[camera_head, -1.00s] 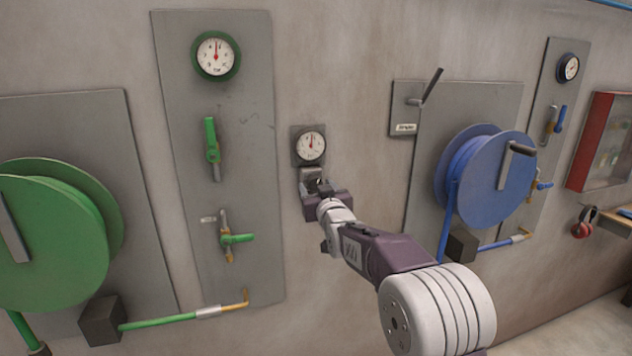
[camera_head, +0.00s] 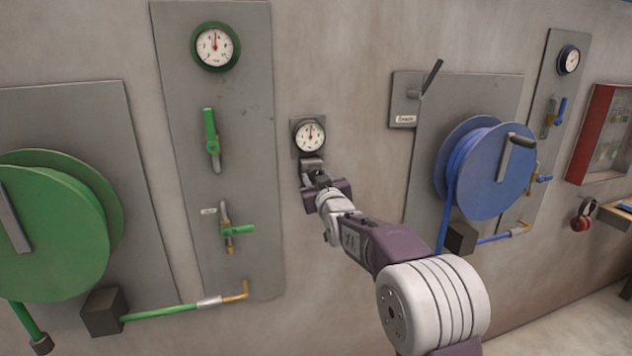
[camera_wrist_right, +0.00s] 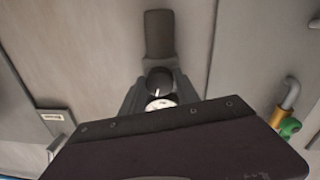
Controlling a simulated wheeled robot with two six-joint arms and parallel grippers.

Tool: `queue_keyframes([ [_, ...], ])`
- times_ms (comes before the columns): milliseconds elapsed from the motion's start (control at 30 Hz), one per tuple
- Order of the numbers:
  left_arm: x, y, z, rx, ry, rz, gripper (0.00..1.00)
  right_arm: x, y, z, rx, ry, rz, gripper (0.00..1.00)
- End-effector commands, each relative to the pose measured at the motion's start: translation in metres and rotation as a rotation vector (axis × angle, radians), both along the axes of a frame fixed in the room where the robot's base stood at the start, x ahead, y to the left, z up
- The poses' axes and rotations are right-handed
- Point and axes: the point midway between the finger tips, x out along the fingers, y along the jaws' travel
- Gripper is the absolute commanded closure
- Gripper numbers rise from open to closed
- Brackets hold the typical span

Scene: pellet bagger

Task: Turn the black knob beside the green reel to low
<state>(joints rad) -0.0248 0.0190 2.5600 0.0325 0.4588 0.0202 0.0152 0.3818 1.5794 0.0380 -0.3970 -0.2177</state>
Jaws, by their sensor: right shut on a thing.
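The green reel (camera_head: 45,235) is at the far left of the head view. The black knob (camera_wrist_right: 158,83) shows in the right wrist view as a dark round shape with a pale mark, between the fingers. My right gripper (camera_head: 313,180) is shut on it, just below a small white gauge (camera_head: 310,136) on the wall. In the head view the gripper hides most of the knob, and its setting cannot be read. My left gripper is not in view.
A grey panel between reel and knob carries a green-rimmed gauge (camera_head: 215,46), a green lever (camera_head: 211,135) and a green-handled valve (camera_head: 236,231). A blue reel (camera_head: 488,168) and a wall lever (camera_head: 430,80) stand to the right. Bare wall surrounds the small gauge.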

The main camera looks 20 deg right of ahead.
Motion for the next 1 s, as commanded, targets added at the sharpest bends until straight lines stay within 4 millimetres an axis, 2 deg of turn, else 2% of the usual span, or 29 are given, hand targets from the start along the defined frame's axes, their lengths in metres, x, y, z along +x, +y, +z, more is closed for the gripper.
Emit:
queue_keyframes([
  [1000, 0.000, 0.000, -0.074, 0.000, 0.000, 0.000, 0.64, 0.000, -0.002, -0.005, -0.943, -0.032, 0.001, 1.00],
])
